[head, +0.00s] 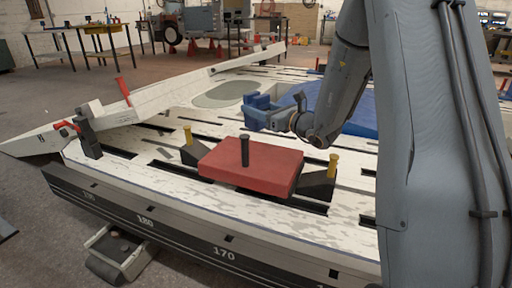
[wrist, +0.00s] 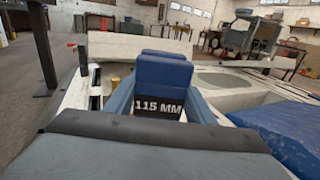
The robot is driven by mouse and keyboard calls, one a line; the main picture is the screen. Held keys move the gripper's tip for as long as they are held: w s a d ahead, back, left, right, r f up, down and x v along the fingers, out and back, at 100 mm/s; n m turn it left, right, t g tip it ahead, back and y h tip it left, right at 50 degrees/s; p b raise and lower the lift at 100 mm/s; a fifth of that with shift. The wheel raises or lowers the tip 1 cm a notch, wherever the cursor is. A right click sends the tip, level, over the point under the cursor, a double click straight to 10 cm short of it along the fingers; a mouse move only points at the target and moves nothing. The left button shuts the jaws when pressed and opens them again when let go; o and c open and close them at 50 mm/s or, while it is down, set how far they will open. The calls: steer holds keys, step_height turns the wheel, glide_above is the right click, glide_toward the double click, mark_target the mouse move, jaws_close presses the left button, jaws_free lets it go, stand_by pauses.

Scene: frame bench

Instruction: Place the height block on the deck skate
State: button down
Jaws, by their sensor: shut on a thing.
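The height block is blue with a black band marked "115 MM" and shows in the wrist view (wrist: 160,75). My gripper (head: 262,113) is shut on it, with a blue finger on each side. In the head view the block and the blue fingers are hard to tell apart. They are raised above the pale slotted deck. A red slab (head: 240,163) with an upright black post lies nearer the camera on the deck and may be the deck skate; I cannot tell for sure. My gripper is behind it in the picture, apart from it.
A blue sheet (head: 350,112) lies on the deck at right, and a grey oval plate (head: 222,95) lies behind. A pale beam (head: 165,95) with a red handle runs along the left. Bare deck shows around the slab.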

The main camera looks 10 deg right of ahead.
steer(key=shift+f+b, duration=1.95)
steer(key=shift+f, duration=2.7)
steer(key=shift+f, duration=0.1)
steer(key=c, duration=0.8)
jaws_free()
steer(key=shift+f, duration=0.1)
steer(key=shift+s+d, duration=0.15)
steer(key=p+v, duration=0.2)
steer(key=v, duration=0.5)
steer(key=shift+s+p, duration=0.1)
steer(key=shift+p, duration=0.3)
steer(key=shift+s, duration=0.1)
